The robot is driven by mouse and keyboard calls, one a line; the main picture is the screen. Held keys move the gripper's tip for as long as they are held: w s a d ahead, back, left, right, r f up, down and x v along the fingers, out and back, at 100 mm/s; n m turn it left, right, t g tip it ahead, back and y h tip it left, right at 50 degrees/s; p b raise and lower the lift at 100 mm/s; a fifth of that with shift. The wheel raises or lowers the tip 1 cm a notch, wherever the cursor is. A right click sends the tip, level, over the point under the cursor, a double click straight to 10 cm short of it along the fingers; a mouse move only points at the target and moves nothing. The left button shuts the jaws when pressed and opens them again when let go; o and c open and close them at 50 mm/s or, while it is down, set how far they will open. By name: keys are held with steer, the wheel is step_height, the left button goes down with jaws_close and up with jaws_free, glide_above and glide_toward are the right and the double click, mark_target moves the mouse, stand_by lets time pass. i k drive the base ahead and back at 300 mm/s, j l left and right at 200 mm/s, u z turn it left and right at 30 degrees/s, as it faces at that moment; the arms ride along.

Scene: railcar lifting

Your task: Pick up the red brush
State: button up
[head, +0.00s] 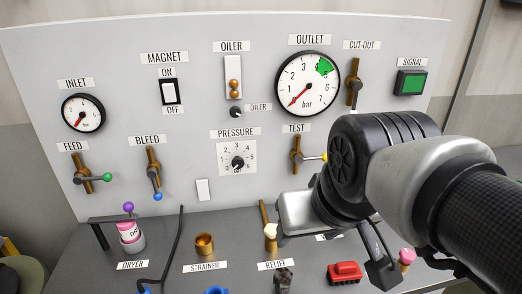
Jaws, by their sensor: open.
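A small red object (344,272), which looks like the red brush, lies on the grey bench at the lower middle right. Its bristles cannot be made out. My gripper (379,262) is open, pointing down above the bench, just right of the red object in the picture. The jaws are partly hidden by the arm's end, and nothing shows between them. I cannot tell how high the jaws are above the bench.
An upright panel (205,60) with gauges, levers and switches stands behind the bench. A pink-and-white dryer canister (130,236), a brass strainer cup (204,245) and a cream-knobbed relief lever (270,235) stand left. A pink-topped item (407,257) stands right. A black cable (178,245) crosses the bench.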

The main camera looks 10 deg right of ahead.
mark_target(347, 272)
steer(key=k+z, duration=0.1)
steer(key=z, duration=0.3)
steer(key=k+l+z, duration=0.1)
steer(key=z, duration=0.25)
steer(key=k+l+z, duration=0.15)
steer(key=z, duration=0.25)
